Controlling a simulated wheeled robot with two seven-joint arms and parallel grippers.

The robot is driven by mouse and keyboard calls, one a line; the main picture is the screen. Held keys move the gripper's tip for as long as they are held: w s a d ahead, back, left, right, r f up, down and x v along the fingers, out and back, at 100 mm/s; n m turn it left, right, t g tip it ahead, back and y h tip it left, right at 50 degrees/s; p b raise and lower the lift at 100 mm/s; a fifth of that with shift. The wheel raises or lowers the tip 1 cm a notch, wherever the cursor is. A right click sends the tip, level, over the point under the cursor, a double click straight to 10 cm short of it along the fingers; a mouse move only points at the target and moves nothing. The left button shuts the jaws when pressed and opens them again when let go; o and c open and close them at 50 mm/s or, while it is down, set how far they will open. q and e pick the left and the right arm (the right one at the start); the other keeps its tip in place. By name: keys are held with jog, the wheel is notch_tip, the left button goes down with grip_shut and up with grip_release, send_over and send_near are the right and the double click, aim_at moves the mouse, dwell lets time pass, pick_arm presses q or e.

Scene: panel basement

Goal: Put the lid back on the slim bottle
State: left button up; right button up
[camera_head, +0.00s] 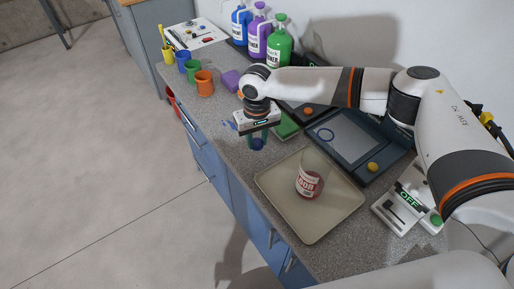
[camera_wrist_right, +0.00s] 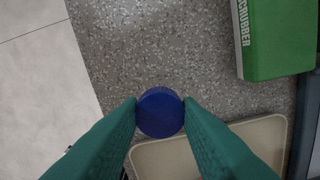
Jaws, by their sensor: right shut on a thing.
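My right gripper (camera_head: 257,139) is shut on a round blue lid (camera_head: 257,145). In the right wrist view the lid (camera_wrist_right: 160,112) sits between the two green fingertips (camera_wrist_right: 160,113), with its flat face toward the camera. The bottle (camera_head: 309,181), clear with a red and white label, stands on a beige tray (camera_head: 280,205) and shows no lid on top. The gripper and lid are to the left of and behind the bottle, apart from it. The bottle does not show in the right wrist view. My left gripper is not in view.
A green scrubber box (camera_head: 286,126) lies beside the gripper. A dark device with a screen (camera_head: 345,135) stands behind the tray, and a white switch box (camera_head: 405,208) to its right. Coloured mugs (camera_head: 204,82) and large pump bottles (camera_head: 280,42) stand farther back. The counter's front edge runs along the left.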

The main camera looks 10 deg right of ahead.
aim_at(257, 142)
jog(key=shift+r+b, duration=0.3)
jog(key=shift+r, duration=2.4)
